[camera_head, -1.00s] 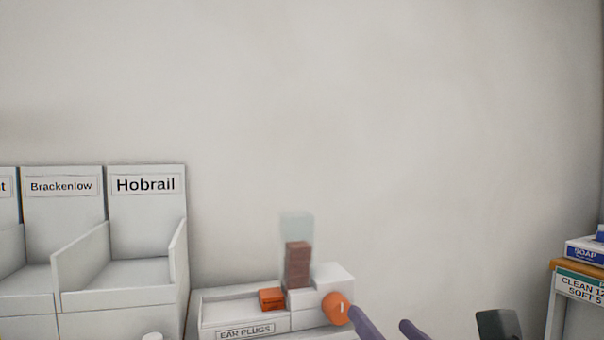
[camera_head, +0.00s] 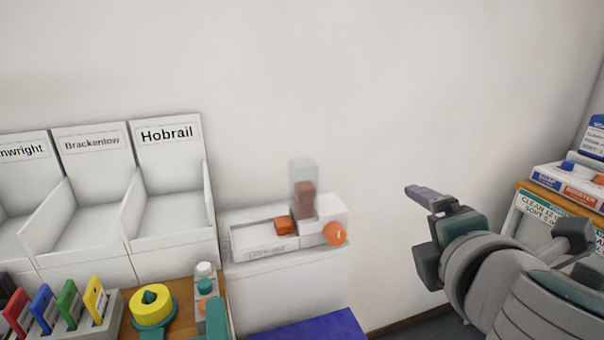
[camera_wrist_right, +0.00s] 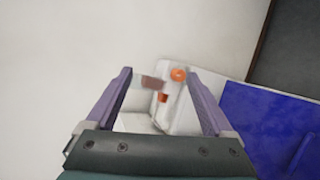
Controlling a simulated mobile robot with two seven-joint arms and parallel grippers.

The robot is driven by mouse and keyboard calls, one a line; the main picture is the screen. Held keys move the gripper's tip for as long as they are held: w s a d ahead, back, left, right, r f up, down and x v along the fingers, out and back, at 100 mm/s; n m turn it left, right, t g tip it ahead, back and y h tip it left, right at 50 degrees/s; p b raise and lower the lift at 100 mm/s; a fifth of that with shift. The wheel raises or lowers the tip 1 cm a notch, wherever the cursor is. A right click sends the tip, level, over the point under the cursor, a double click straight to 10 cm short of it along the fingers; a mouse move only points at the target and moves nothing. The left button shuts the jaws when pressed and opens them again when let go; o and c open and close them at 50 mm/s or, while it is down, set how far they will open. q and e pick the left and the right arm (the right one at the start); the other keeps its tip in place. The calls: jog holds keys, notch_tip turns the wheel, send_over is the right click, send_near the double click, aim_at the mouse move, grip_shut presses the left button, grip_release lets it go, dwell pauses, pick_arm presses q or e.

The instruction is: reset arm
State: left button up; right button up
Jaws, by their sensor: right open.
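My right gripper (camera_head: 428,196) is at the right of the head view, in front of the bare wall and apart from everything. In the right wrist view its two purple fingers (camera_wrist_right: 158,92) stand wide apart with nothing held between them. The ear plug dispenser (camera_head: 262,252) is left of the gripper in the head view, with a clear tube of brown packs, an orange pack (camera_head: 285,226) in its tray and an orange knob (camera_head: 335,233). It also shows beyond the fingers in the right wrist view (camera_wrist_right: 185,115). My left gripper is not in view.
White bins labelled Hobrail (camera_head: 168,215) and Brackenlow (camera_head: 85,230) stand at the left. Coloured cards (camera_head: 68,305) and a yellow round thing (camera_head: 152,307) are at the lower left. A blue surface (camera_head: 312,328) lies below the dispenser. A shelf with boxes (camera_head: 562,196) is at the right.

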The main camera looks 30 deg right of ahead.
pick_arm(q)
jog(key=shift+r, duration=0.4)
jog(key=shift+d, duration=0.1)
